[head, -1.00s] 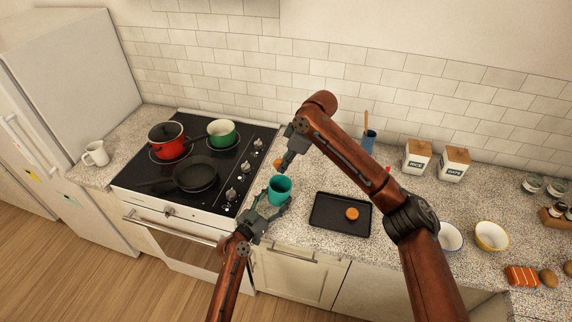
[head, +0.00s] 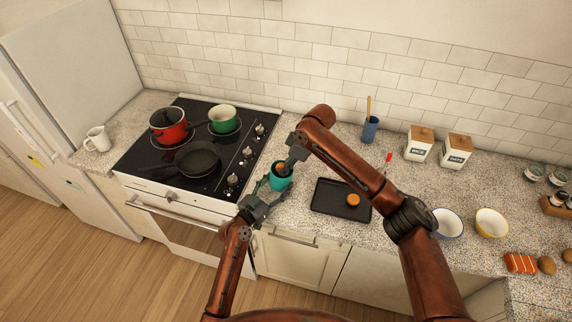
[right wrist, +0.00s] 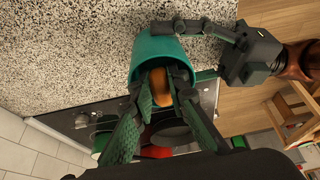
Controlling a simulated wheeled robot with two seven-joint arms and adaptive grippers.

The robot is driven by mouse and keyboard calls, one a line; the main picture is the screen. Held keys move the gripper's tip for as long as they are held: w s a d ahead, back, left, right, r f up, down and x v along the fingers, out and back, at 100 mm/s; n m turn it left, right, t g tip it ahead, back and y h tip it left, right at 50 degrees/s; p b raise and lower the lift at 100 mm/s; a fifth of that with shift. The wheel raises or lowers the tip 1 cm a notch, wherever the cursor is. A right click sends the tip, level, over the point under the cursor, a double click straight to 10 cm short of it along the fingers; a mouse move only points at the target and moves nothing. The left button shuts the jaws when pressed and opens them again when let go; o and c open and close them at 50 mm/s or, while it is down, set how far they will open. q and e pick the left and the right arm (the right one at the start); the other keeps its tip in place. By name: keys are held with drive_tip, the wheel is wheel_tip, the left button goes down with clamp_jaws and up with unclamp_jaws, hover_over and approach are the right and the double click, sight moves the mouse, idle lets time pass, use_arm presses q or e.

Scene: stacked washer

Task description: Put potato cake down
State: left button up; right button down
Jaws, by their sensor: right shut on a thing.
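A round orange-brown potato cake (right wrist: 158,87) is between the fingertips of my right gripper (head: 284,167). The right gripper is shut on it, pointing down into the mouth of a teal cup (head: 281,183). In the right wrist view the cake shows against the inside of the teal cup (right wrist: 158,50); whether it touches the wall cannot be told. My left gripper (head: 264,203) has its fingers around the cup's outside; how firmly they press is unclear. A second orange-brown cake (head: 353,200) lies on a black tray (head: 330,205) on the counter.
A stove (head: 150,178) with a red pot (head: 169,125), green pot (head: 223,119) and black pan (head: 192,158) stands left. Two canisters (head: 419,145), a blue utensil cup (head: 370,130) and bowls (head: 491,223) are right.

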drive_tip(key=c, duration=1.8)
unclamp_jaws()
wheel_tip(320, 180, up, 7)
use_arm(q)
drive_tip(key=o, duration=1.2)
drive_tip(key=shift+o, duration=0.2)
